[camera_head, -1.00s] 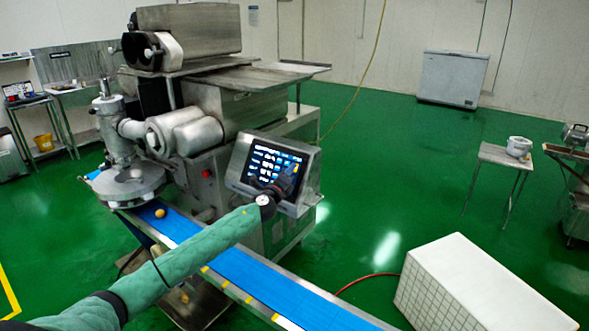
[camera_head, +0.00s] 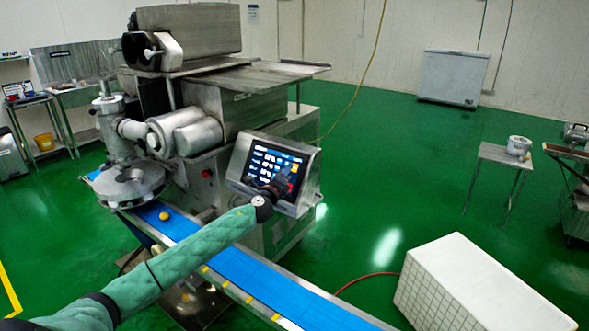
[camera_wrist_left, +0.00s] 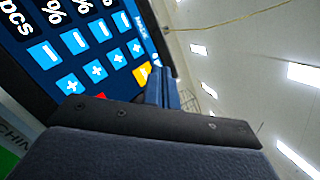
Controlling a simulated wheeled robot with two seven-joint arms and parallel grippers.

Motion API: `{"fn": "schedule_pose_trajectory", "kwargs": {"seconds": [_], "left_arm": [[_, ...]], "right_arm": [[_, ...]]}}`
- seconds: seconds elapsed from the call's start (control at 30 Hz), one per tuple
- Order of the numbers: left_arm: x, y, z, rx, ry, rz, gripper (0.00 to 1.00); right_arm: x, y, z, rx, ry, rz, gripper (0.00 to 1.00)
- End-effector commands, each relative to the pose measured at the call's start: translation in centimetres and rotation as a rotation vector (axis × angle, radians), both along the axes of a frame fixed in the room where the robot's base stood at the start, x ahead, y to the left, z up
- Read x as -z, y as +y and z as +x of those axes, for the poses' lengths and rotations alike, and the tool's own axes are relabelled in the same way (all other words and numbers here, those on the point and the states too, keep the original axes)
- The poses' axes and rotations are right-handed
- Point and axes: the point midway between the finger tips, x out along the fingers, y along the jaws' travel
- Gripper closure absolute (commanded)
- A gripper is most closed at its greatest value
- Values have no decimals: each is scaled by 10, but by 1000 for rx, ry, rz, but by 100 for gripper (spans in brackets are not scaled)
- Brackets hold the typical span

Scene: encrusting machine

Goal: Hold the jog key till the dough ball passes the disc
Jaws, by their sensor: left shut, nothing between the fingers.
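The dough ball (camera_head: 165,215), small and orange-yellow, sits on the blue belt just right of the round metal disc (camera_head: 131,184), clear of its rim in the head view. The touch panel (camera_head: 268,166) is lit, with rows of figures. My left gripper (camera_head: 284,180) is at the panel's lower right; its fingertips are dark and hard to make out there. In the left wrist view the closed blue-grey fingers (camera_wrist_left: 163,88) reach the panel beside a yellow key (camera_wrist_left: 142,75). Contact with the key cannot be made out. My right gripper is not in view.
The blue conveyor belt (camera_head: 245,272) runs from under the disc to the lower right, beneath my left arm. A white tiled block (camera_head: 465,290) stands at the lower right. A small table (camera_head: 507,154) with a pot is farther right. Green floor around it is open.

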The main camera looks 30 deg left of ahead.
Motion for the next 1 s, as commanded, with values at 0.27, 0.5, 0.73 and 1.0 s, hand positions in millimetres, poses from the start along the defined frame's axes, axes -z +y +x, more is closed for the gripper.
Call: {"fn": "schedule_pose_trajectory", "kwargs": {"seconds": [0.27, 0.5, 0.73, 1.0], "left_arm": [[-13, 2, -20, 1, 1, -1, 100], [-22, 3, -34, 0, 0, 0, 100], [-23, 3, -37, 0, 0, 0, 100], [-23, 3, -37, 0, 0, 0, 100]], "right_arm": [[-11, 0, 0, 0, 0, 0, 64], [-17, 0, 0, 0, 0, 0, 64], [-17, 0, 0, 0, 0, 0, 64], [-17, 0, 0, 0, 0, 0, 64]]}}
